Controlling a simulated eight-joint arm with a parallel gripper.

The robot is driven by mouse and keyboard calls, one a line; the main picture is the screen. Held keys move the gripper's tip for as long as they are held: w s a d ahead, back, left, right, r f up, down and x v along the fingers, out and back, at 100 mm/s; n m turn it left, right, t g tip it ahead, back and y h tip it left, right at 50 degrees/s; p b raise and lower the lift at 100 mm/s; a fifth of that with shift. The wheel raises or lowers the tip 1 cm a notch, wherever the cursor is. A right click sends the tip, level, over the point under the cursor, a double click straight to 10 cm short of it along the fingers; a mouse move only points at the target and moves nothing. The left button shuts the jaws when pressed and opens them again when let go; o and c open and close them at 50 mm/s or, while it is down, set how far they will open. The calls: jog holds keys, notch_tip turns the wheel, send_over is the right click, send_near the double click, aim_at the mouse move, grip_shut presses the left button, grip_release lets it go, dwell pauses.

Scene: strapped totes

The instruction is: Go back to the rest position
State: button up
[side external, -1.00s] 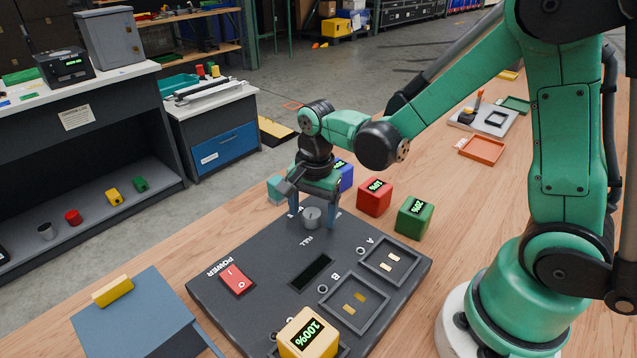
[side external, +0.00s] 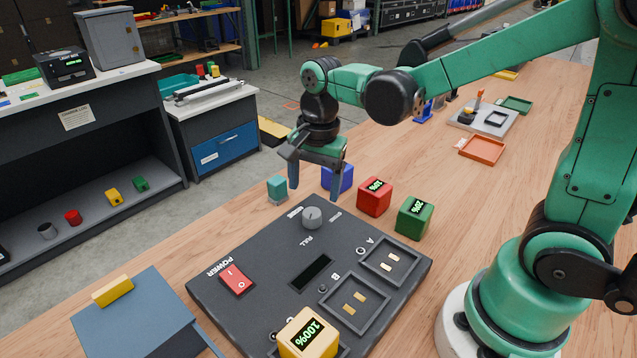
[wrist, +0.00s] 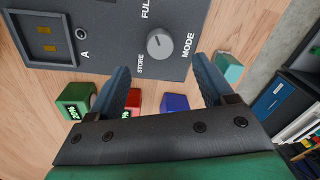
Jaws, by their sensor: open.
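My gripper (side external: 317,186) is open and empty. It hangs above the far end of the dark control panel (side external: 238,310), near the grey mode knob (side external: 312,217). In the wrist view the same knob (wrist: 160,43) shows beyond the gap between my fingers (wrist: 164,88), apart from both. A blue cube (side external: 338,178) stands behind my right finger, partly hidden. A red cube (side external: 374,197) and a green cube (side external: 414,219) stand to its right. A small teal block (side external: 277,188) stands to the left.
A yellow cube (side external: 308,334) reading 100% sits at the panel's near end. Pads A (side external: 390,261) and B (side external: 354,303) are empty. A red power switch (side external: 237,280) is on the left. A blue-grey box (side external: 135,318) with a yellow handle stands front left.

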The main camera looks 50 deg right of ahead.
jog(key=s+r+n+t, duration=0.4)
jog(key=n+t, duration=0.2)
jog(key=n, duration=0.8)
jog(key=shift+s+d+r, duration=0.15)
jog(key=shift+s+d, duration=0.05)
jog(key=shift+s, duration=0.2)
